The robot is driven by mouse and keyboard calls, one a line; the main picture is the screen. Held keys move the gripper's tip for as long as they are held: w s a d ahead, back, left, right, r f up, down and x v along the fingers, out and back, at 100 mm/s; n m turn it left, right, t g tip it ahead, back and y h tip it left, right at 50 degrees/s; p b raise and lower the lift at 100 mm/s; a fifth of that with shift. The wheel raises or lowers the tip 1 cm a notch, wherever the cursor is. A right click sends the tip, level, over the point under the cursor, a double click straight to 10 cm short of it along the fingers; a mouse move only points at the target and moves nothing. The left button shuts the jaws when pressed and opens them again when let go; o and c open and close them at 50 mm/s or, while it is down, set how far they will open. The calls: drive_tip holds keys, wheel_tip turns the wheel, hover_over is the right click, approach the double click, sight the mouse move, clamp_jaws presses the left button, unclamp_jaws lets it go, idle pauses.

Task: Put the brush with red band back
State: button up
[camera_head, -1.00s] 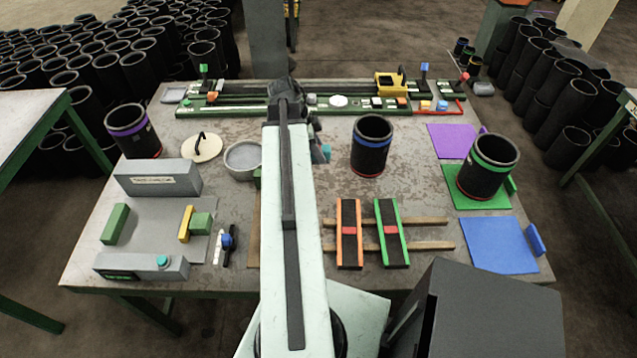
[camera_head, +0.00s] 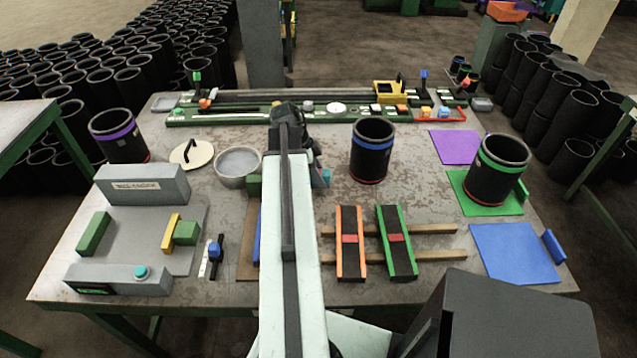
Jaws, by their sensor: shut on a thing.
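My gripper (camera_head: 318,171) shows only in part, past the right side of my pale arm, with a small teal piece at its lower end. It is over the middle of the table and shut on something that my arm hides. I cannot make out a brush or its red band there. Two long dark pieces, one orange-edged (camera_head: 349,261) and one green-edged (camera_head: 405,262), each with a red block at the middle, lie side by side across wooden rails (camera_head: 440,256). I cannot tell if they are brushes.
Black sleeves stand on the table: purple-banded (camera_head: 119,147), blue-banded (camera_head: 370,160) and green-banded (camera_head: 492,182). A grey bowl (camera_head: 238,181) and a round lid (camera_head: 193,156) lie left of my arm. A grey fixture (camera_head: 143,189) is further left. The blue mat (camera_head: 514,254) is bare.

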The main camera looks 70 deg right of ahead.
drive_tip(key=shift+f, duration=0.55)
drive_tip(key=o, duration=1.2)
drive_tip(key=shift+r+p, duration=0.3)
drive_tip(key=shift+p, duration=0.05)
drive_tip(key=p+v, duration=1)
drive_tip(key=v, duration=0.1)
drive_tip(key=shift+w+r+p, duration=0.2)
drive_tip(key=shift+r+p, duration=0.05)
drive_tip(key=shift+p, duration=0.1)
